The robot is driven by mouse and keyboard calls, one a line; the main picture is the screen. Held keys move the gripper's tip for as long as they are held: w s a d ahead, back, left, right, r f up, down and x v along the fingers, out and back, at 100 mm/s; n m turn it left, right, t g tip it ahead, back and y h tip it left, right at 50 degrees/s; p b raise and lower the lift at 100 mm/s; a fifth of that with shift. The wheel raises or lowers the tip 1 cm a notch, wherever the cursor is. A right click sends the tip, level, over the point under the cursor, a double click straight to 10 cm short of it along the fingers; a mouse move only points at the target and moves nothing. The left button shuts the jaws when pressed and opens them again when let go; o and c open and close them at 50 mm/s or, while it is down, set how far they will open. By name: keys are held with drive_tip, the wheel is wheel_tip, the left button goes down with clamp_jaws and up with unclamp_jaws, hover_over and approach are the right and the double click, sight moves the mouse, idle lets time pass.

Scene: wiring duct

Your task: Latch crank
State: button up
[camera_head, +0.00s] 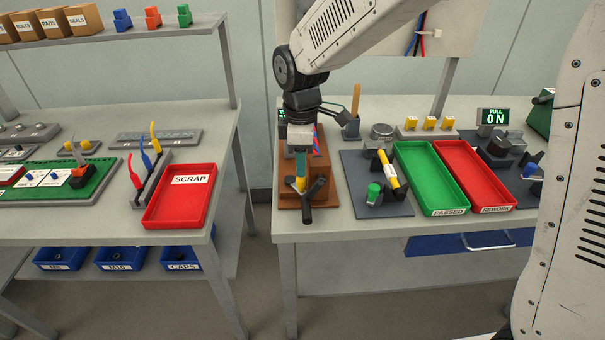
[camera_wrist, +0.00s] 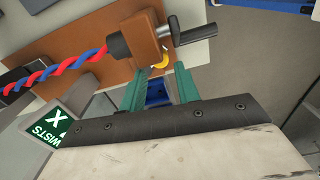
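The crank (camera_head: 316,188) is a dark grey handle on a brown twisting fixture (camera_head: 288,200) at the left of the right-hand bench. In the wrist view the crank's dark rod and grip (camera_wrist: 195,37) stick out beside an orange-brown block (camera_wrist: 142,38). A small yellow piece (camera_wrist: 163,61), likely the latch, sits at the block's lower edge. My gripper (camera_head: 300,180) points down over the fixture, close to the yellow piece. In the wrist view its two green fingers (camera_wrist: 160,76) are apart, with the yellow piece just past their tips. I cannot tell whether they touch it.
A red and blue twisted wire pair (camera_wrist: 55,72) runs into the block. A small display reading TWISTS (camera_wrist: 50,122) stands close by. A gap separates the benches.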

drive_tip(key=shift+f, duration=2.25)
